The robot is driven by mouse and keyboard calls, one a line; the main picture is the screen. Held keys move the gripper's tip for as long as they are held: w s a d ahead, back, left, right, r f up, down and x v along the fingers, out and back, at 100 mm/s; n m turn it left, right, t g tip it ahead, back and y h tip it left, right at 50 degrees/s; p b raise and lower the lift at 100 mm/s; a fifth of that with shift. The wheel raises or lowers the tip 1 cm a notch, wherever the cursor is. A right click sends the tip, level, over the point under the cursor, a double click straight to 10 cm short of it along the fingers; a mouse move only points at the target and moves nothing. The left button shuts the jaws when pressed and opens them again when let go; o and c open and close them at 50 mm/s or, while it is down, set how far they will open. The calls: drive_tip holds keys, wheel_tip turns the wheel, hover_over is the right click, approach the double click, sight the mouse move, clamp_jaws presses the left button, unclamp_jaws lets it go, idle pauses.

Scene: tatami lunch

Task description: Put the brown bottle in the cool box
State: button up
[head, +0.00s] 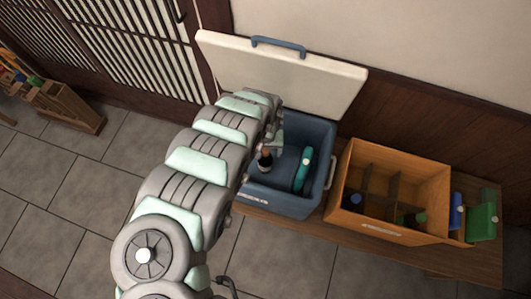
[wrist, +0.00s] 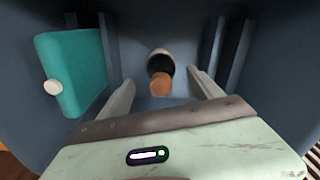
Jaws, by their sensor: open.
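The cool box (head: 326,150) is blue, with its pale lid (head: 330,92) standing open behind it. The brown bottle (head: 265,161) is dark with an orange-brown top and is inside the box, left of a teal flat container. In the wrist view the bottle (wrist: 160,86) shows end-on between the lines of my two fingers, with a gap on each side. My gripper (wrist: 162,78) is open and reaches into the box above the bottle. In the head view my arm hides part of the gripper and the box's left side.
The teal container (head: 303,169) leans at the box's right side and shows left in the wrist view (wrist: 75,72). A divided wooden crate (head: 385,232) with a few bottles stands right of the box. Blue (head: 456,213) and green (head: 482,220) items stand beyond it on the bench.

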wheel_tip(320, 180, up, 7)
drive_tip(key=p, duration=0.2)
drive_tip(key=shift+f+p, duration=0.1)
drive_tip(key=shift+p, duration=0.3)
drive_tip(key=shift+c, duration=0.3)
idle(0.6)
